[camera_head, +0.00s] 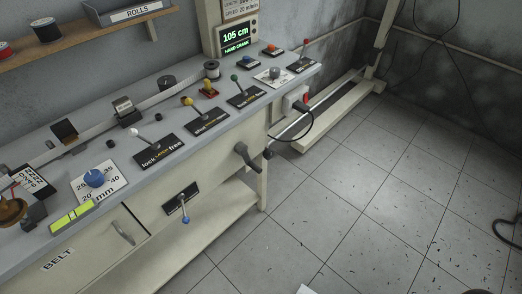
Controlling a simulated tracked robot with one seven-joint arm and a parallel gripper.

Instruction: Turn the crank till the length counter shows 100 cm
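The length counter (235,37) is a small screen at the back of the bench. It reads "105 cm" in green, with "HAND CRANK" below. A dark crank-like handle (246,157) sticks out from the bench front near its right end. I cannot tell its exact angle. A lever with a blue knob (185,219) hangs down from a black plate lower on the front. My gripper is not in view, and nothing is seen touching the handle.
The bench top (150,105) carries several levers, a blue dial (95,178) and a strip of pale belt. A shelf with rolls (46,30) is above left. A cable (306,125) loops at the bench's right end. The tiled floor (350,210) in front is mostly clear.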

